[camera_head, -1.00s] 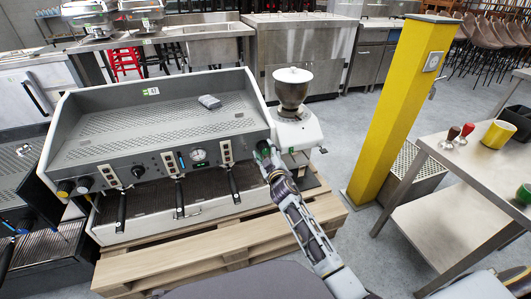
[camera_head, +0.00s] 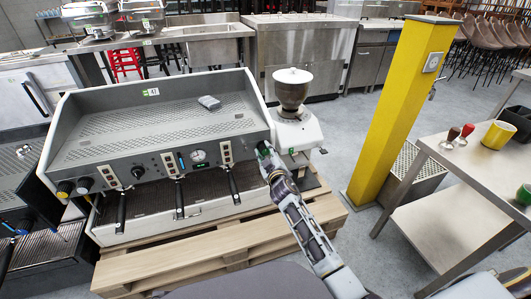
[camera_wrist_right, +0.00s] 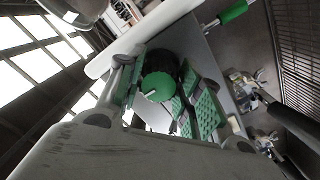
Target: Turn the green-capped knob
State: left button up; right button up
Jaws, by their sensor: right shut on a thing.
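The green-capped knob (camera_wrist_right: 158,87) has a round green cap with a pale line across it and a dark body behind. It sits between the green-padded fingers of my right gripper (camera_wrist_right: 165,92), which is shut on it. In the head view my right gripper (camera_head: 264,152) is at the right end of the front panel of the grey espresso machine (camera_head: 150,112). The gripper mostly hides the knob there.
A coffee grinder (camera_head: 292,92) stands close to the right of my right gripper. The machine rests on a wooden pallet (camera_head: 215,248). Dark-handled portafilters (camera_head: 179,197) hang along its front. A yellow post (camera_head: 402,110) and a steel table (camera_head: 455,165) stand further right.

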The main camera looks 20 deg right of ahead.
jog(key=n, duration=0.3)
jog(key=shift+n, duration=0.3)
jog(key=n, duration=0.2)
jog(key=shift+n, duration=0.3)
jog(key=n, duration=0.3)
jog(key=shift+n, duration=0.4)
jog(key=n, duration=0.2)
jog(key=shift+n, duration=0.9)
jog(key=n, duration=0.2)
jog(key=shift+n+y, duration=0.3)
pick_arm(q)
jog(key=shift+s+a+f, duration=0.1)
jog(key=shift+s+f, duration=0.05)
jog(key=shift+f, duration=0.4)
pick_arm(e)
jog(key=shift+n, duration=0.4)
pick_arm(q)
jog(key=shift+r, duration=0.1)
